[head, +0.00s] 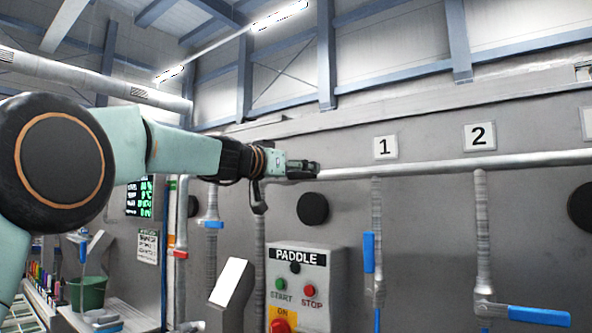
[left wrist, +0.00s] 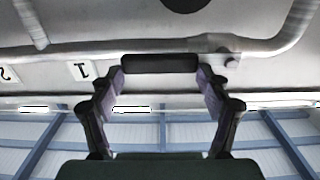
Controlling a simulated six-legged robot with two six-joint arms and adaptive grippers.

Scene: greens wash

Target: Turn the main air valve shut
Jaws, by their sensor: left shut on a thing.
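My left gripper (head: 312,168) is at the horizontal grey pipe (head: 430,168) on the wall, left of the sign with a 1. In the left wrist view my left gripper (left wrist: 160,66) has its two fingers at the ends of a dark bar (left wrist: 158,63), shut on it. The bar lies in front of the pipe and looks like a valve handle; its joint to the pipe is hidden. A small grey fitting (left wrist: 232,62) shows on the pipe beside the fingers. My right gripper is not in view.
Signs 1 (head: 384,148) and 2 (head: 479,137) hang above down-pipes with blue levers, one vertical (head: 369,252) and one horizontal (head: 540,316). A PADDLE control box (head: 325,275) is below my arm. A green bucket (head: 88,292) stands at lower left.

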